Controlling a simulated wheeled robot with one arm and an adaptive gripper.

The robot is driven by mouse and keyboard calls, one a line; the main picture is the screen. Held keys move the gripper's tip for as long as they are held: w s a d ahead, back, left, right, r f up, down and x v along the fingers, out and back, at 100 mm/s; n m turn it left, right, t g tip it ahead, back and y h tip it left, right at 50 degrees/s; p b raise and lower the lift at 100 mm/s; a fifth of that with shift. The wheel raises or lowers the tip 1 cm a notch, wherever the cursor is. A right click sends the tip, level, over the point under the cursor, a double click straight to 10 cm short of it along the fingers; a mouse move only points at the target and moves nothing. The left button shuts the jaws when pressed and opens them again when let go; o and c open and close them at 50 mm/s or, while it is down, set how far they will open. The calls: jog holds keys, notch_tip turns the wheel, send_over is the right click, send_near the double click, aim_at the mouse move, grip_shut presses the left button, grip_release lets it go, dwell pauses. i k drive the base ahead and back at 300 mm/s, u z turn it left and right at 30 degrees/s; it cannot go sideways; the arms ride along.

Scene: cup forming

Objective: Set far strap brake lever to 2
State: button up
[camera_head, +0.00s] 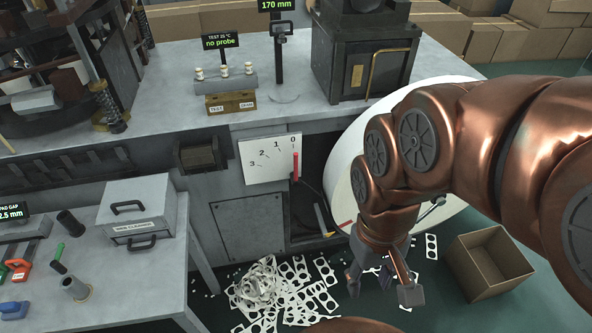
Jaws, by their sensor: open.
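A red-handled lever (295,166) stands upright at the plate's right edge, under the 0 mark. I take it for a strap brake lever, but cannot tell if it is the far one. A yellow-edged bar (322,220) and a small red piece (346,223) show lower, near the reel. My gripper (383,287) points down, open and empty, in front of the reel, right of and below the lever.
Punched paper scrap (290,290) lies on the floor below the machine. An open cardboard box (490,262) stands at the right. My arm covers much of the reel.

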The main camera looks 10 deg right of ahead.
aim_at(295, 181)
jog(key=k, duration=1.15)
jog(key=u, duration=1.2)
jog(key=i, duration=1.4)
jog(key=z, duration=0.6)
